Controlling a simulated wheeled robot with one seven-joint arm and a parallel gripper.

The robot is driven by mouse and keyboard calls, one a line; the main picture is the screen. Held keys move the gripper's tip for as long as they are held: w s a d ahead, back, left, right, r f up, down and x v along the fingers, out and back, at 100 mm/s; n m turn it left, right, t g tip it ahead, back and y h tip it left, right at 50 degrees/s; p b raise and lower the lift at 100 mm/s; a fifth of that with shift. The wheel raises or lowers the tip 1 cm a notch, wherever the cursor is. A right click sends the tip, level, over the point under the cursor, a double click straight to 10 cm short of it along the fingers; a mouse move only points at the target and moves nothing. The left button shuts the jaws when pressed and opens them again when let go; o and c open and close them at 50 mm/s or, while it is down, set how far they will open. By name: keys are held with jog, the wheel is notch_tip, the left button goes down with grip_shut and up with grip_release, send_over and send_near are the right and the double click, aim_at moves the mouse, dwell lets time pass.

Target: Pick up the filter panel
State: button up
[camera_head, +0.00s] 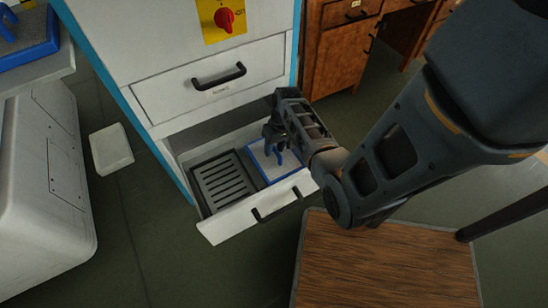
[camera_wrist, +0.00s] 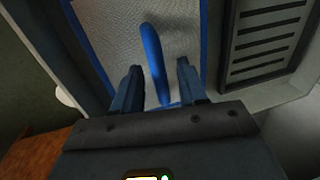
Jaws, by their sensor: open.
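A filter panel (camera_head: 289,163) with a blue frame, pale mesh and a blue upright handle lies in the open lower drawer, on its right side. In the wrist view the panel (camera_wrist: 108,42) fills the top middle, and its handle (camera_wrist: 153,60) rises between my two fingers. My gripper (camera_head: 270,137) is over the panel, open, with a finger on each side of the handle and gaps visible. In the head view my gripper hides part of the panel. A second, similar blue-framed panel (camera_head: 28,45) with a blue handle sits on a white surface at the upper left.
A dark slotted tray (camera_head: 224,181) lies beside the panel in the drawer (camera_head: 232,222). A closed drawer (camera_head: 215,85) is above. A wooden seat or tabletop (camera_head: 385,265) stands in front at right. A white block (camera_head: 111,149) lies on the floor at left.

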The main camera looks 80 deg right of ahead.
jog(key=shift+w+f, duration=0.1)
jog(key=shift+f, duration=0.4)
grip_shut()
